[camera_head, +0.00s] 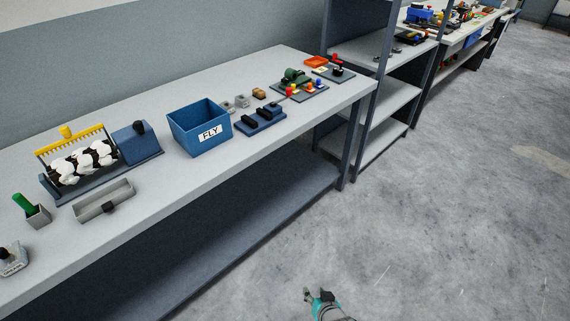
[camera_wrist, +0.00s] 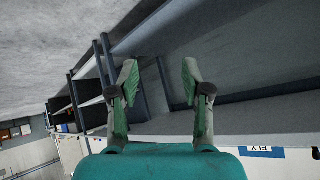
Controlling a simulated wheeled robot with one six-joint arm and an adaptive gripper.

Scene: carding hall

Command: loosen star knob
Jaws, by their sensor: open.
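No knob shows clearly as star-shaped at this size. A small black knob (camera_head: 139,127) sits on the blue housing (camera_head: 131,145) beside the black-and-white roller unit on the bench in the head view. Other small dark knobs show on the grey trough (camera_head: 108,207) and on a plate (camera_head: 333,75) at the bench's far end. I cannot tell which one is the star knob. My gripper (camera_head: 316,294) is at the bottom of the head view, over the floor and apart from the bench. In the wrist view my gripper (camera_wrist: 160,80) has its green fingers spread with nothing between them.
The long grey bench (camera_head: 240,150) has a lower shelf (camera_head: 260,215). A blue bin (camera_head: 199,143) labelled FLY stands mid-bench, with small fixtures beyond it. A shelf rack (camera_head: 372,105) adjoins the far end. Concrete floor (camera_head: 450,210) on the right is clear.

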